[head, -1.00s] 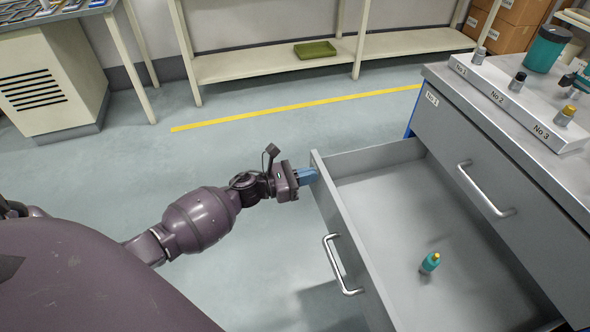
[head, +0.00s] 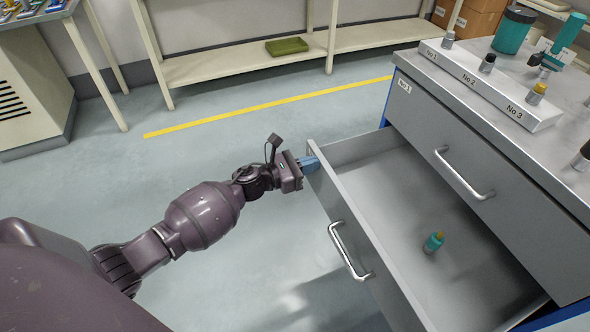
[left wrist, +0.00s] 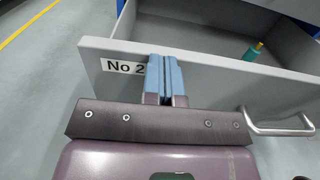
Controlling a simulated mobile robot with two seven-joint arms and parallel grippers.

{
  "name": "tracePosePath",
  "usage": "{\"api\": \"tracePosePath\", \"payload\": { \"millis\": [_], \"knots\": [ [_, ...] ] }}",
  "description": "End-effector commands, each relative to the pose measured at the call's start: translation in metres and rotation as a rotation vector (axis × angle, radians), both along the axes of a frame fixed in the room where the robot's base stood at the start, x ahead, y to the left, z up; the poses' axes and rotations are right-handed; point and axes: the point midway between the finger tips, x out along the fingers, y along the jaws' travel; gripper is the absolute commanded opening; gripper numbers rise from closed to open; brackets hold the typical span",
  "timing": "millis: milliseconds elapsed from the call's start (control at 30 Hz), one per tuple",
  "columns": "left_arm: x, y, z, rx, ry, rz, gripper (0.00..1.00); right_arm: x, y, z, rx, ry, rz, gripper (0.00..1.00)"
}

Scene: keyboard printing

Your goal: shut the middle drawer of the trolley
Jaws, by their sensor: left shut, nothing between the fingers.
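The middle drawer (head: 350,237) of the grey trolley (head: 470,140) stands pulled out, and its front carries a metal handle (head: 348,251). In the left wrist view the drawer front (left wrist: 215,75) bears a "No 2" label. A small teal bottle with a yellow cap (head: 433,242) stands inside the drawer; it also shows in the left wrist view (left wrist: 252,51). My left gripper (head: 309,163) is shut and empty, its blue fingers at the drawer front near its far end, beside the label. It looks to be touching the front. My right gripper is out of view.
The closed top drawer, "No 1" (head: 450,150), is above the open one. A green tray (head: 287,46) lies on a low shelf. The floor left of the drawer is clear.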

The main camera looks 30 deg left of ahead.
Motion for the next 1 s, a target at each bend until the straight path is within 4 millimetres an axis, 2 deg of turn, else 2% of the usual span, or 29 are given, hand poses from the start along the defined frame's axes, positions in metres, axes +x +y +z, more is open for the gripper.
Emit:
{"api": "tracePosePath", "payload": {
  "millis": [33,200,500,800,1000],
  "knots": [
    [0.010,-0.010,-0.007,-0.001,0.006,-0.004,0.00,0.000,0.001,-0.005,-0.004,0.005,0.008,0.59],
    [0.048,-0.039,-0.008,-0.001,0.007,-0.003,0.00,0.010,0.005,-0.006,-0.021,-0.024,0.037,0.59],
    [0.109,-0.087,-0.009,0.001,0.007,-0.002,0.00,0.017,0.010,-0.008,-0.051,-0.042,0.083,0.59],
    [0.149,-0.117,-0.005,0.000,0.005,-0.001,0.00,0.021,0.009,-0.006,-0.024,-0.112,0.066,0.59],
    [0.161,-0.126,-0.003,0.000,0.003,-0.001,0.00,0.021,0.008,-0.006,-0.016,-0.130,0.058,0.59]
  ]
}}
